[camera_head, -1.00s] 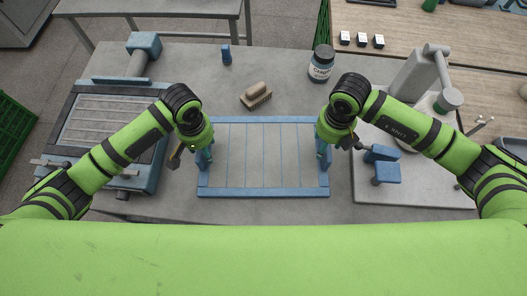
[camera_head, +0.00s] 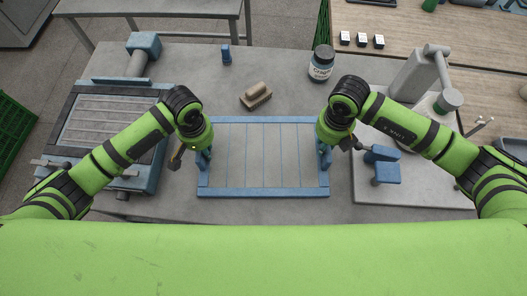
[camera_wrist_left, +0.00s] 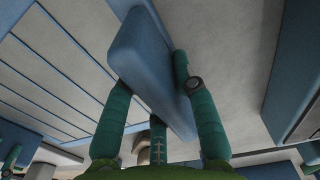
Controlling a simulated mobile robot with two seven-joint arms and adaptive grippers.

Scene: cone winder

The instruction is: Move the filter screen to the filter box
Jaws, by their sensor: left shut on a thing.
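The filter screen (camera_head: 265,119), a blue frame with thin bars across a pale middle, lies at the centre of the table in the head view. In the left wrist view its blue side rail (camera_wrist_left: 150,65) is between my fingers. My left gripper (camera_head: 204,160) is shut on that left rail. My right gripper (camera_head: 325,156) is at the right rail; its fingers are too small and partly hidden to tell whether they grip. The filter box (camera_head: 147,172), blue with a slatted grey panel on top, stands at the left of the table.
A brush (camera_head: 256,96) lies behind the screen, with a small blue object (camera_head: 226,54) and a labelled jar (camera_head: 321,63) farther back. A grey device with blue blocks (camera_head: 386,173) stands on the right.

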